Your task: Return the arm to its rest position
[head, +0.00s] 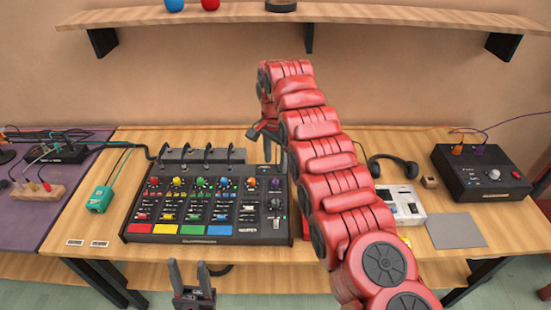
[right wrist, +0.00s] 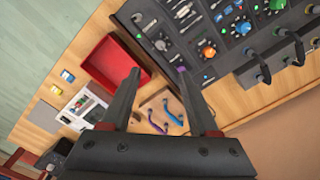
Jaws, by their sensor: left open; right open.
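My right arm, red and segmented, rises from the lower right in the head view and reaches over the table. Its gripper (head: 266,132) hangs above the table beside the mixer's upper right corner, partly hidden by the arm. In the right wrist view the right gripper (right wrist: 158,76) has its two dark fingers apart with nothing between them. My left gripper (head: 190,272) is at the bottom edge of the head view, in front of the table, with its fingers pointing up, apart and empty.
The black mixer (head: 206,213) with colored pads lies left of the right arm. A red tray (right wrist: 112,64), a white device (head: 400,206), headphones (head: 393,166) and a black box (head: 483,172) are nearby. A wooden shelf (head: 270,14) spans above.

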